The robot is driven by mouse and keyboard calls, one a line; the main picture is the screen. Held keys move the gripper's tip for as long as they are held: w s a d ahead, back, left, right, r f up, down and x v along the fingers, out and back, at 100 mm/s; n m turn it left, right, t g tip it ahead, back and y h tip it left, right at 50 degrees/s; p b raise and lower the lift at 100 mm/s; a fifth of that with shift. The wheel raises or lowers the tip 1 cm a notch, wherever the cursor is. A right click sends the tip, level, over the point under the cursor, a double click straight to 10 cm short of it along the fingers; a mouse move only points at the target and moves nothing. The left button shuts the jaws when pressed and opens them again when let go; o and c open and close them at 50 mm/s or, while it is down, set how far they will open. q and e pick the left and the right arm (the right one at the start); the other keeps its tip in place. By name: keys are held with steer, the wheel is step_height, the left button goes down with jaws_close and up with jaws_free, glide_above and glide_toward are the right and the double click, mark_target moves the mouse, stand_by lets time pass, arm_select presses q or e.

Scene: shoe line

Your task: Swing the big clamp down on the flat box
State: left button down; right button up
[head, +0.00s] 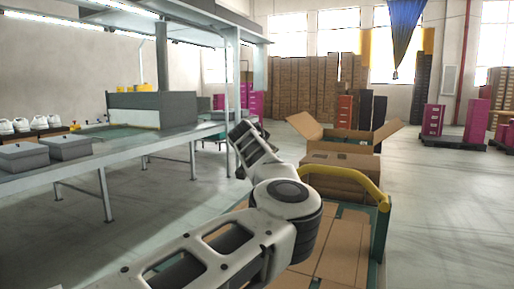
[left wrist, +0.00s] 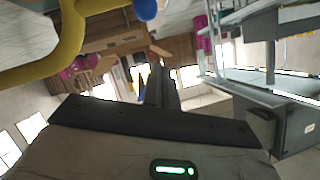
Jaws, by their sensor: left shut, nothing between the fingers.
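I cannot make out a big clamp for certain in either view. In the left wrist view, a thick bent yellow bar (left wrist: 68,45) crosses the top left, with a round blue knob (left wrist: 146,9) near it; whether they belong to the clamp I cannot tell. My left gripper (left wrist: 161,82) shows there with its dark fingers shut and empty, apart from both. Flat brown cardboard (head: 338,245) lies on the cart beside my left arm in the head view; I cannot tell if it is the flat box. My right gripper is not in view.
An open carton (head: 345,130) stands beyond a yellow cart handle (head: 355,180). A long table (head: 120,155) at left carries grey boxes (head: 68,147) and white shoes (head: 40,122). Pink boxes (head: 433,119) stand far right. Open floor (head: 440,200) lies right of the cart.

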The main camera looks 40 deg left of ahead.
arm_select(q)
steer(key=v, duration=0.5)
steer(key=shift+s+a+r+b, duration=0.15)
steer(key=shift+a+r+b, duration=0.1)
steer(key=shift+r+b, duration=0.05)
